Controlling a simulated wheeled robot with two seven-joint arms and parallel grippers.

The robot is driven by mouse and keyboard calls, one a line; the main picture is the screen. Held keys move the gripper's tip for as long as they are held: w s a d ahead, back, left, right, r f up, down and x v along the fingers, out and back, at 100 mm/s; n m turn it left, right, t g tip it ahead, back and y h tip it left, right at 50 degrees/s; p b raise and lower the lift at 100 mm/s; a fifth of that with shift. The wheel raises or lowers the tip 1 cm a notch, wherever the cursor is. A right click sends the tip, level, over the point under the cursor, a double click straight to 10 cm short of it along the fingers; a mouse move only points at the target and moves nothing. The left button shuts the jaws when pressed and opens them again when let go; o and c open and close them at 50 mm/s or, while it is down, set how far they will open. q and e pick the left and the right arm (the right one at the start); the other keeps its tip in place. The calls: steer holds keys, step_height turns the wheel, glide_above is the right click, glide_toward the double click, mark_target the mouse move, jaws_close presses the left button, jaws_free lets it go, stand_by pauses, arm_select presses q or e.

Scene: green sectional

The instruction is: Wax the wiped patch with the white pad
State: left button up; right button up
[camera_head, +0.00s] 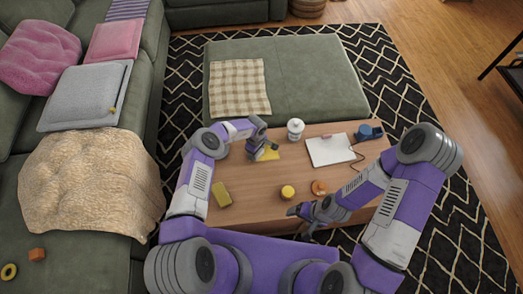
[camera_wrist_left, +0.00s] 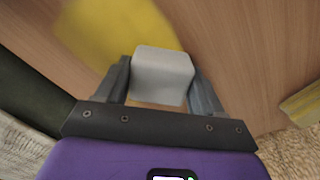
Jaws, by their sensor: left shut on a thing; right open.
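My left gripper (camera_head: 263,151) is over the far left part of the wooden table (camera_head: 250,205). In the left wrist view it is shut on the white pad (camera_wrist_left: 162,72), a pale block between its fingers. A flat yellow area (camera_head: 269,154) lies on the table by this gripper. It also shows in the left wrist view (camera_wrist_left: 115,28), just beyond the pad. I cannot tell whether it is the wiped patch or a cloth, nor whether the pad touches it. My right gripper (camera_head: 298,211) is open and empty near the table's front edge.
On the table are a yellow block (camera_head: 221,194), a yellow-lidded jar (camera_head: 288,192), a small orange-brown item (camera_head: 319,187), a white canister (camera_head: 295,129), a clipboard (camera_head: 330,150) and a blue object (camera_head: 369,132). A green ottoman (camera_head: 310,80) stands behind; the sofa is left.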

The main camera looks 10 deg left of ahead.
arm_select(q)
steer(key=shift+s+a, duration=0.3)
steer(key=shift+a, duration=0.7)
steer(key=shift+s+a, duration=0.25)
steer(key=shift+a, duration=0.7)
steer(key=w+b, duration=0.1)
steer(key=b, duration=0.1)
steer(key=shift+w+a+f+b, duration=0.15)
steer(key=shift+f+b, duration=0.05)
steer(key=shift+b, duration=0.1)
steer(key=shift+w+a+r+b, duration=0.1)
steer(key=shift+w+b, duration=0.25)
steer(key=shift+b, duration=0.2)
steer(key=shift+r, duration=0.15)
steer(key=shift+w+d, duration=0.35)
steer(key=shift+d, duration=0.9)
steer(key=shift+w+d, duration=0.3)
steer(key=shift+d, duration=0.95)
steer(key=shift+w+d, duration=0.35)
steer(key=shift+d, duration=0.9)
steer(key=shift+w+d, duration=0.25)
steer(key=shift+d, duration=0.55)
steer(key=shift+w+d, duration=0.2)
steer(key=shift+d, duration=0.55)
